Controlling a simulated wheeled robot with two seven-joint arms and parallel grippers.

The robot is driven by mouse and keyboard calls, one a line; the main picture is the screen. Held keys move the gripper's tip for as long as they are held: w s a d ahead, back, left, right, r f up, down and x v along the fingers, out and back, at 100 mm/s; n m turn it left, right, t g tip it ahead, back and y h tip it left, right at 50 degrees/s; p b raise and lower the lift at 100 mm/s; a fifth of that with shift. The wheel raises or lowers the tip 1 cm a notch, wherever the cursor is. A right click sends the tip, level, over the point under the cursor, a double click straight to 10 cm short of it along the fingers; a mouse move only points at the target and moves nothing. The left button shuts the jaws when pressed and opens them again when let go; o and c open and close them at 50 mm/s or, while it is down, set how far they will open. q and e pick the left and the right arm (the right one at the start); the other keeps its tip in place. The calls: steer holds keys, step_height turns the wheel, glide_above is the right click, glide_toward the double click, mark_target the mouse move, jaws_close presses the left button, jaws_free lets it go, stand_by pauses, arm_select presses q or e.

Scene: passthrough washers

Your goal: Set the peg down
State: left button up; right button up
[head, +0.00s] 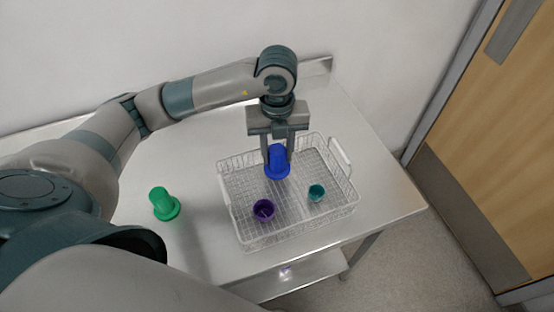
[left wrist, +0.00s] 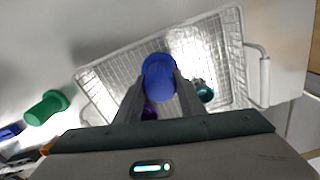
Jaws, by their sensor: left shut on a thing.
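The blue peg (head: 277,163) is upright between the fingers of my left gripper (head: 277,155), which is shut on it. It is in or just above the back part of the white wire basket (head: 243,238); I cannot tell whether its base touches the basket floor. In the left wrist view the blue peg (left wrist: 159,77) sits between the left gripper's two fingertips (left wrist: 158,80). My right gripper is not in view.
A purple cup (head: 264,209) and a teal cup (head: 316,193) are in the basket's front half. A green peg (head: 164,204) stands on the metal table (head: 190,240), left of the basket. A wooden door (head: 490,140) is at the right.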

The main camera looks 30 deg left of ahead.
mark_target(277, 162)
arm_select(q)
step_height(277, 162, down, 3)
steer(key=shift+r+p, duration=0.1)
steer(key=shift+p, duration=0.65)
steer(key=shift+f, duration=0.45)
steer(key=shift+f, duration=0.2)
steer(key=o, duration=1.1)
steer(key=shift+r, duration=0.15)
